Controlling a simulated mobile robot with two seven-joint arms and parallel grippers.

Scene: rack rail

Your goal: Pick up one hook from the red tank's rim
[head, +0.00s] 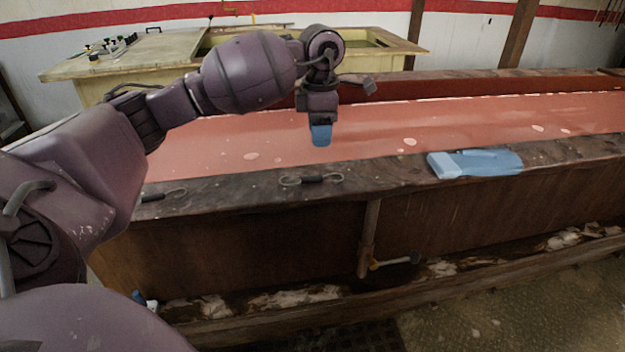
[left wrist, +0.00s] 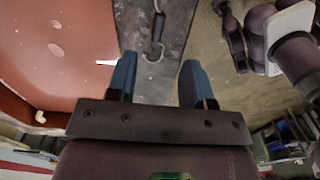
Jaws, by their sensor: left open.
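The red tank (head: 400,125) has a wide dark rim. One hook (head: 311,180), a dark bar with pale wire ends, lies on the near rim in the middle of the head view. A second hook (head: 163,195) lies further left on the rim, partly hidden by my left arm. My left gripper (head: 320,136) points down above the tank, beyond the middle hook. In the left wrist view its two blue fingers (left wrist: 158,78) are apart and empty. A hook (left wrist: 155,38) on the rim shows ahead of the gap between them. My right gripper is not in view.
Blue gloves or cloth (head: 475,163) lie on the rim to the right. A yellowish tank (head: 135,57) stands behind. A pipe with a valve (head: 368,240) runs down the tank's front. The rim between the middle hook and the blue item is clear.

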